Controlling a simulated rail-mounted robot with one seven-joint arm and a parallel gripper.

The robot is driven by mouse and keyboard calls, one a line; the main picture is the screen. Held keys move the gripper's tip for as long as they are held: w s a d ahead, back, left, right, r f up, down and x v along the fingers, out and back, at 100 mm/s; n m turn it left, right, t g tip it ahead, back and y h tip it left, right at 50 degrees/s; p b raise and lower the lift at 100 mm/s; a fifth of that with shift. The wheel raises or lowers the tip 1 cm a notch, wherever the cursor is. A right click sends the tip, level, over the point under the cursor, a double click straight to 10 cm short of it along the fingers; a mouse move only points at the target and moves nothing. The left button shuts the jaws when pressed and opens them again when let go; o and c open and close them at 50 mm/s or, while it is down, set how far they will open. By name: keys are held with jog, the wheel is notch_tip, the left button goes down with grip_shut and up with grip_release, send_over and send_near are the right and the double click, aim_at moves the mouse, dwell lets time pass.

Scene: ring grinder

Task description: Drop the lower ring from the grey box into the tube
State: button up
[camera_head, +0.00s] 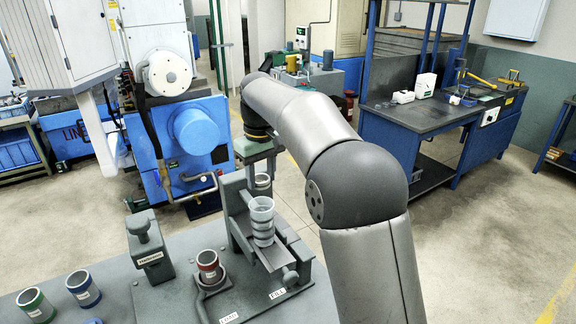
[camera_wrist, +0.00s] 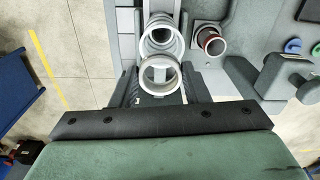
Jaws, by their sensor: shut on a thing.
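My gripper (camera_wrist: 159,88) is shut on a pale grey ring (camera_wrist: 159,63), with a dark finger on each side of it. In the head view the held ring (camera_head: 263,182) hangs below the green-topped hand. The tube (camera_head: 262,222) is a pale, translucent upright stack on the grey fixture, below and in front of the held ring. In the wrist view the round tube mouth (camera_wrist: 157,28) lies just beyond the ring, which partly overlaps its near side. The ring and tube look offset, not lined up. I cannot tell which object is the grey box.
A red-banded cup (camera_head: 208,264) stands in a holder left of the tube. A grey knobbed block (camera_head: 149,247) is farther left. A green-banded cup (camera_head: 36,304) and a blue-banded cup (camera_head: 83,288) stand at the table's left. A blue machine (camera_head: 185,135) is behind.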

aim_at(260, 188)
jog(key=shift+s+a+f+b, duration=0.1)
jog(key=shift+a+f+b, duration=0.1)
jog(key=shift+f+b, duration=0.3)
notch_tip(260, 188, down, 3)
jog(key=b, duration=0.3)
jog(key=shift+r, duration=0.1)
jog(key=shift+f+b, duration=0.45)
jog(key=shift+f, duration=0.4)
jog(key=shift+f+p, duration=0.1)
jog(key=shift+p, duration=0.5)
dwell(0.9)
jog(key=o, duration=1.6)
jog(key=shift+o, duration=0.2)
